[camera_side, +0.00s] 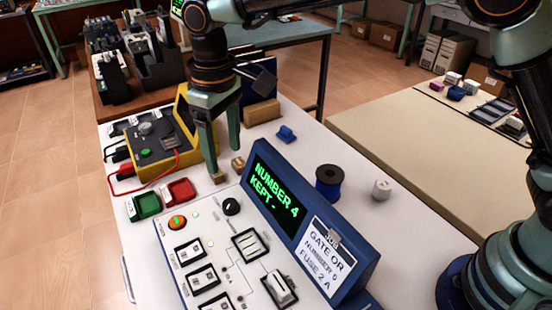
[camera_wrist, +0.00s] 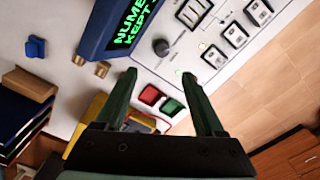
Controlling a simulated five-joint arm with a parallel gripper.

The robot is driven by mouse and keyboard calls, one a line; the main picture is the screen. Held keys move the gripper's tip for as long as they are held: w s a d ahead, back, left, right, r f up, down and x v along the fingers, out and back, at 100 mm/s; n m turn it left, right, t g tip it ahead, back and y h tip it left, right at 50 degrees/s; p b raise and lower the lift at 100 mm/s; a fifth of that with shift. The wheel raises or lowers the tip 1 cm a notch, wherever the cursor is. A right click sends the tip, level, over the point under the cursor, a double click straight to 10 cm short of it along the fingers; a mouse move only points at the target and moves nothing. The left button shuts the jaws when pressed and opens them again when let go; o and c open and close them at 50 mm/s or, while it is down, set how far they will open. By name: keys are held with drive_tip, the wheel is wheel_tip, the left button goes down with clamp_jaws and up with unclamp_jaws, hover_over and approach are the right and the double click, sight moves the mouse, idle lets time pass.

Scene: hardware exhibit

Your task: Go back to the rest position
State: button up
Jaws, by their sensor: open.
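My gripper (camera_side: 224,163) hangs down over the white table beside the console, near its back left corner. In the wrist view my gripper (camera_wrist: 159,75) shows two green fingers spread apart with nothing between them. Beyond the fingertips is the console's white panel (camera_side: 212,240) with knobs, switches and small lit lamps. Its screen (camera_side: 276,188) reads "NUMBER 4 KEPT" in green. Two small tan pieces, one of them (camera_side: 238,163), lie close to the fingertips; in the wrist view they lie left of the fingers (camera_wrist: 102,69).
A yellow meter (camera_side: 150,140) stands left of my gripper, with a green tray (camera_side: 144,206) and a red tray (camera_side: 178,191) in front. A blue spool (camera_side: 329,181) and a white piece (camera_side: 381,189) stand right of the screen. Another table (camera_side: 400,125) is at the right.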

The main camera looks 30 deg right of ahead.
drive_tip(key=s+d+r+m+t, duration=0.15)
drive_tip(key=d+r, duration=0.25)
drive_tip(key=d, duration=0.4)
drive_tip(key=s+d+r+m+t, duration=0.15)
drive_tip(key=d+r, duration=0.25)
drive_tip(key=d, duration=0.5)
drive_tip(key=s+d+f+m+t, duration=0.1)
drive_tip(key=s+d+m+t, duration=0.1)
drive_tip(key=s+d, duration=0.8)
drive_tip(key=shift+d+f+m, duration=0.4)
drive_tip(key=shift+d+m, duration=0.2)
drive_tip(key=shift+d, duration=0.55)
